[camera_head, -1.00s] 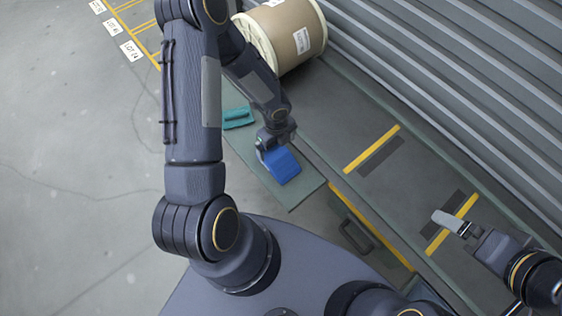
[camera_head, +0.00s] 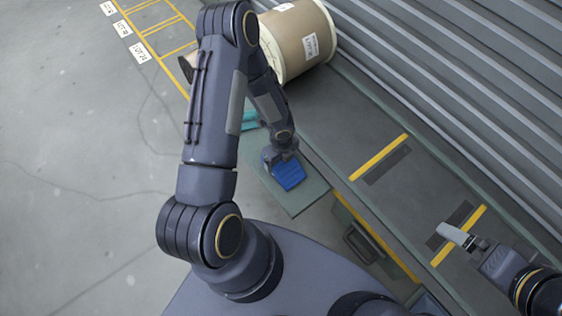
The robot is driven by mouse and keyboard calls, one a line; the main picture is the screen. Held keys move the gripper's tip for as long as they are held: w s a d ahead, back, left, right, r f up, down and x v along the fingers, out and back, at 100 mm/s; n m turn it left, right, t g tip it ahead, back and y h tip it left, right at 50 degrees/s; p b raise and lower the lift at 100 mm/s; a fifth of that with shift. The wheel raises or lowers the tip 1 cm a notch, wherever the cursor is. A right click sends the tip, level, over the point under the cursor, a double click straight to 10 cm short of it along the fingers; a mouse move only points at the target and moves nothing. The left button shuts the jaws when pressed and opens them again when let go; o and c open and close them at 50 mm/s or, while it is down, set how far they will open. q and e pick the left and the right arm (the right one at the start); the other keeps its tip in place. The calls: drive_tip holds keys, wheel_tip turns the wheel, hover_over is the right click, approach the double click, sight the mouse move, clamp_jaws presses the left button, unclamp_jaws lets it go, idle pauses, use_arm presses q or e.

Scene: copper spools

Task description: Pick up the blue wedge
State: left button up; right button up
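The blue wedge (camera_head: 290,176) is on a green-grey board (camera_head: 294,206) left of the long bench. My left gripper (camera_head: 272,161) reaches down to it from above and covers its far upper end. The fingertips are small and partly hidden, so I cannot tell whether they are closed on the wedge. My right gripper (camera_head: 455,235) is at the lower right over the bench, away from the wedge. Its pale fingers show edge-on, so their opening is unclear.
A teal object (camera_head: 249,117) lies beyond the wedge, partly behind my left arm. A large copper-brown spool (camera_head: 295,42) stands at the back. A ribbed grey wall (camera_head: 450,85) runs along the right. The bench (camera_head: 345,120) has yellow strips and open surface.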

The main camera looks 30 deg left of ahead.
use_arm(q)
drive_tip(key=c, duration=0.6)
drive_tip(key=shift+r, duration=0.1)
